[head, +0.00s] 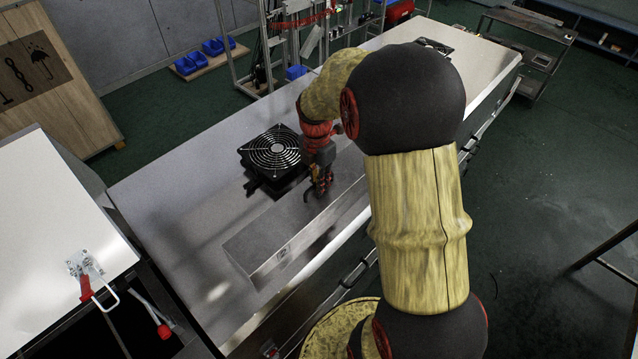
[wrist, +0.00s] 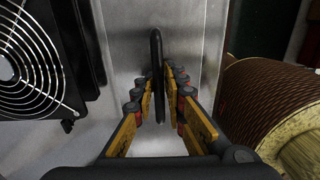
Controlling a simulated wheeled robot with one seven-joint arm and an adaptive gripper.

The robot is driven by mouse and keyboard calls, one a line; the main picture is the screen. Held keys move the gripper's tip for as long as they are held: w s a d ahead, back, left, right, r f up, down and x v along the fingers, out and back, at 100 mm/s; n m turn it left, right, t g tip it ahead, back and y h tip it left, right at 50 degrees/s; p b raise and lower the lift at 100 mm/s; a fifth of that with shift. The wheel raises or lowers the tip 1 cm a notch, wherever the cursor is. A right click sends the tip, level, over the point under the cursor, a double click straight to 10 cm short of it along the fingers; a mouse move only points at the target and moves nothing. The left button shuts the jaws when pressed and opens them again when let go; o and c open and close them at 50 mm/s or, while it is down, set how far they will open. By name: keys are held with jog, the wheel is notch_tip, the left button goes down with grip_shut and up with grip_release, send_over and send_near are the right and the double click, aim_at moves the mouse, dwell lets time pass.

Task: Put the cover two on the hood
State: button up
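Cover two (head: 330,208) looks like a long grey metal block with a small "2"-like mark on its near end. It lies along the front edge of the long grey metal top (head: 165,210), which may be the hood; I cannot tell for certain. In the wrist view the cover is the pale metal strip (wrist: 190,45) with an upright-looking black handle (wrist: 157,60). My gripper (head: 319,190) is down at the cover. In the wrist view its fingers (wrist: 160,98) stand on either side of the handle, apart, with a gap visible at the right.
A black fan (head: 275,150) sits beside the cover, close to my gripper's left; its grille also shows in the wrist view (wrist: 30,65). Another dark fan (head: 432,46) is at the far end. A white-topped table (head: 55,230) stands at left. The near-left metal top is clear.

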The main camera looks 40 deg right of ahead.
jog(key=shift+o, duration=1.4)
notch_tip(320, 180, up, 11)
jog(key=b, duration=0.1)
jog(key=s+a+r+m+t, duration=0.1)
jog(key=s+a+r+m, duration=0.2)
jog(key=a+r+m, duration=0.15)
jog(key=s+a+r+m+t, duration=0.2)
jog(key=s+a+r+m, duration=0.15)
jog(key=a, duration=0.25)
jog(key=s+a+m+t, duration=0.3)
jog(key=s+a+m, duration=0.6)
jog(key=m, duration=0.2)
jog(key=shift+s+r+m, duration=0.3)
jog(key=shift+s, duration=0.05)
